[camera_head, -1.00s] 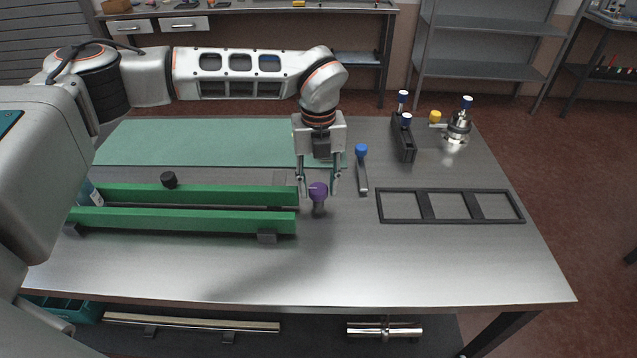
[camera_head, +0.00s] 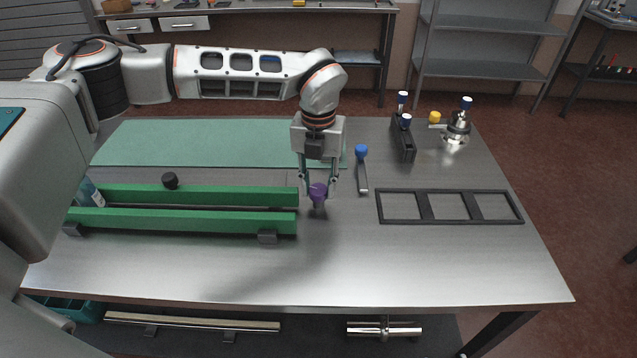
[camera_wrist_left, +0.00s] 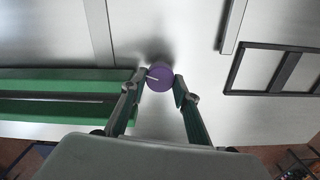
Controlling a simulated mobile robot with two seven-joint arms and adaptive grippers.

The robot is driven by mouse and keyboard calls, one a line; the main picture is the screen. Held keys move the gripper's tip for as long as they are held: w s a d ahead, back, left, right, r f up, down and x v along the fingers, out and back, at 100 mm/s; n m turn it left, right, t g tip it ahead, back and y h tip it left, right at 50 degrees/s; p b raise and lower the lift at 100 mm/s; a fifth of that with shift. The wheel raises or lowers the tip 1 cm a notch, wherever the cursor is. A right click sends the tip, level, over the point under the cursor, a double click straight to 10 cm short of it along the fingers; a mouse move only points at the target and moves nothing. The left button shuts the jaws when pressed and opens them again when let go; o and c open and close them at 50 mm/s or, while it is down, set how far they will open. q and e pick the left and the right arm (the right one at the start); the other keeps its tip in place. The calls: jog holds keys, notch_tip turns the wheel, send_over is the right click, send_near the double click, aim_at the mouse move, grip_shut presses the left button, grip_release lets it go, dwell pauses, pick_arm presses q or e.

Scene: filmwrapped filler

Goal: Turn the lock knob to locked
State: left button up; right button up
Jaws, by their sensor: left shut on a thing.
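The purple lock knob (camera_head: 318,192) stands on a short grey post at the right end of the green rails. In the left wrist view the knob (camera_wrist_left: 161,77) shows a white pointer line on its top, aimed toward the left and slightly down. My left gripper (camera_head: 318,190) points down over it, with one finger on each side. In the wrist view my left gripper (camera_wrist_left: 160,80) is closed against the knob's sides. My right gripper is in neither view.
A blue-topped lever (camera_head: 361,170) stands close on the right. A black three-window frame (camera_head: 428,206) lies further right. The table's front is clear.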

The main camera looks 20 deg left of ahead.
pick_arm(q)
jog(key=m+p, duration=0.1)
jog(key=m, duration=0.4)
jog(key=shift+r+m, duration=0.1)
jog(key=shift+m, duration=0.2)
jog(key=m+p, duration=0.1)
jog(key=m, duration=0.3)
jog(key=shift+w+m, duration=0.1)
jog(key=shift+m, duration=1.6)
jog(key=shift+m+p, duration=0.3)
jog(key=shift+m, duration=0.1)
jog(key=shift+a, duration=0.1)
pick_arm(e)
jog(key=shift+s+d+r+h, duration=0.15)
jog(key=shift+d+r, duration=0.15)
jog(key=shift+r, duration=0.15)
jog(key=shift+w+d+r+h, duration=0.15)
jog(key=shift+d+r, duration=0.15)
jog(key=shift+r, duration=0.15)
pick_arm(q)
jog(key=shift+m, duration=0.3)
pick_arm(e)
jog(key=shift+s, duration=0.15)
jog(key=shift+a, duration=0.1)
